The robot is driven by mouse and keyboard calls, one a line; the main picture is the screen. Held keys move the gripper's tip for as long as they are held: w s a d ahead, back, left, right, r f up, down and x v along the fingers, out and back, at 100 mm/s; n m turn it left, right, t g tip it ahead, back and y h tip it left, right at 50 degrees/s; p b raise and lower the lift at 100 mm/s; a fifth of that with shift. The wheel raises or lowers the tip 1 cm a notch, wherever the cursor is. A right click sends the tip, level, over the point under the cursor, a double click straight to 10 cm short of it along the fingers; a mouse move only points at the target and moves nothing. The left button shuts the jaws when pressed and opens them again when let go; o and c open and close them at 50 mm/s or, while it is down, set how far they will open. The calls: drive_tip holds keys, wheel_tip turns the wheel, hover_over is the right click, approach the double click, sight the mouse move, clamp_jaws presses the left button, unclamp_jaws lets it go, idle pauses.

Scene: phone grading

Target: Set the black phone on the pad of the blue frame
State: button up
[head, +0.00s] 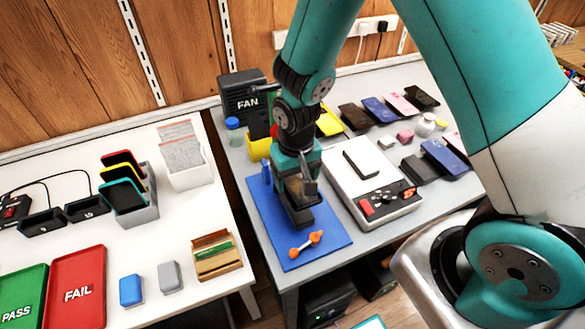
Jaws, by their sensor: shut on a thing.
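My gripper (298,208) is pointed down over the flat blue mat (330,232) on the grey table. It is shut on a dark thing at its tips, which looks like the black phone (298,218); the gripper hides most of it. I cannot tell whether it touches what is below. A small blue upright (266,171) stands at the back left of the mat and may be part of the blue frame. The rest of that frame and its pad are hidden behind my gripper.
An orange-and-white tool (306,244) lies on the mat's front part. Right of the mat is a white device (340,178) with a dark slab on top. Several phones lie at the back right. A white table with FAIL (78,288) and PASS trays is left, across a gap.

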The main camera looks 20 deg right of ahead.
drive_tip(key=shift+d+f+b, duration=0.15)
drive_tip(key=shift+f+b, duration=0.3)
drive_tip(key=shift+f, duration=0.2)
wheel_tip(320, 180, down, 6)
drive_tip(key=b, duration=0.4)
drive_tip(key=shift+r+b, duration=0.1)
drive_tip(key=shift+b, duration=0.25)
drive_tip(key=shift+f, duration=0.3)
drive_tip(key=shift+s+f, duration=0.15)
drive_tip(key=shift+f, duration=0.25)
idle(1.3)
drive_tip(key=o, duration=1)
drive_tip(key=shift+r, duration=0.15)
drive_tip(key=shift+r+p, duration=0.35)
